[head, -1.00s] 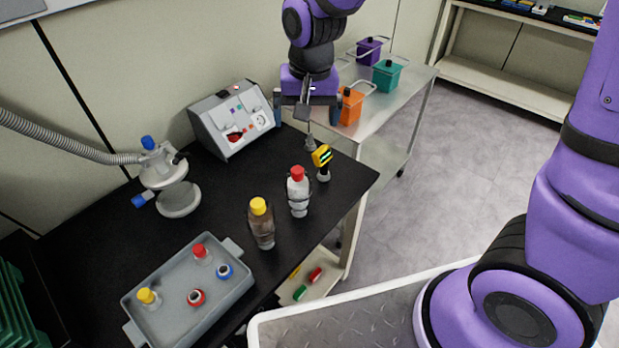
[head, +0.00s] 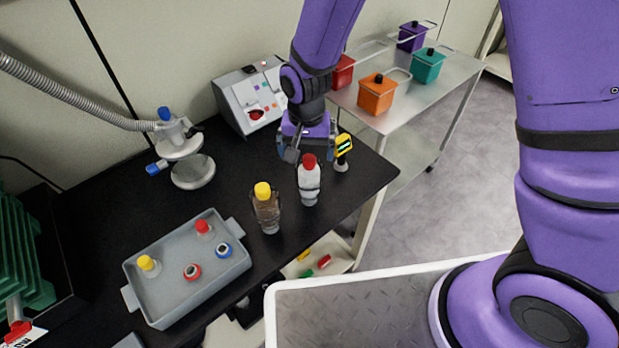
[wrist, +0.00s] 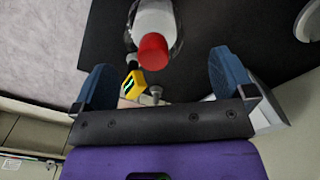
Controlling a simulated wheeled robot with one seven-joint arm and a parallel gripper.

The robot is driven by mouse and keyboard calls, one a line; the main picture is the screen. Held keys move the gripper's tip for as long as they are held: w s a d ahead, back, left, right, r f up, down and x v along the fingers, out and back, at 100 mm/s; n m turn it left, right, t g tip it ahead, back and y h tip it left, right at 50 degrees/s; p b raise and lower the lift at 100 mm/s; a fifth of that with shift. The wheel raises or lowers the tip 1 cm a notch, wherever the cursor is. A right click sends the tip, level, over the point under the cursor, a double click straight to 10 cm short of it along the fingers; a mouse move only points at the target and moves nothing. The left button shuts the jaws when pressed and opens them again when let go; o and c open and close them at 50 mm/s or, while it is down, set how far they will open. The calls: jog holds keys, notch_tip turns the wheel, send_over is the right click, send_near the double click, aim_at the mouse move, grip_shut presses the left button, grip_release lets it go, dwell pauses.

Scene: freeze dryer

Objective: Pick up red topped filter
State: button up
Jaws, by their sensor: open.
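A smaller red-topped bottle (head: 203,229) is in the grey tray (head: 180,306).
A yellow-topped brown bottle (head: 266,212) stands left of the red-topped one. A yellow handheld device (head: 343,147) stands close on the right. A grey control box (head: 240,100) and a glass vessel with hose (head: 192,171) are behind. A cart (head: 440,88) holds coloured boxes.

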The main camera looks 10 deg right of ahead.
aim_at(309, 181)
jog(key=shift+s+d+f, duration=0.1)
jog(key=shift+d+f, duration=0.05)
jog(key=shift+f, duration=1.15)
jog(key=shift+s+d+f, duration=0.1)
jog(key=shift+d+f, duration=0.05)
jog(key=shift+f, duration=1.15)
jog(key=shift+c, duration=0.5)
jog(key=c, duration=1.2)
jog(key=shift+w+r, duration=0.1)
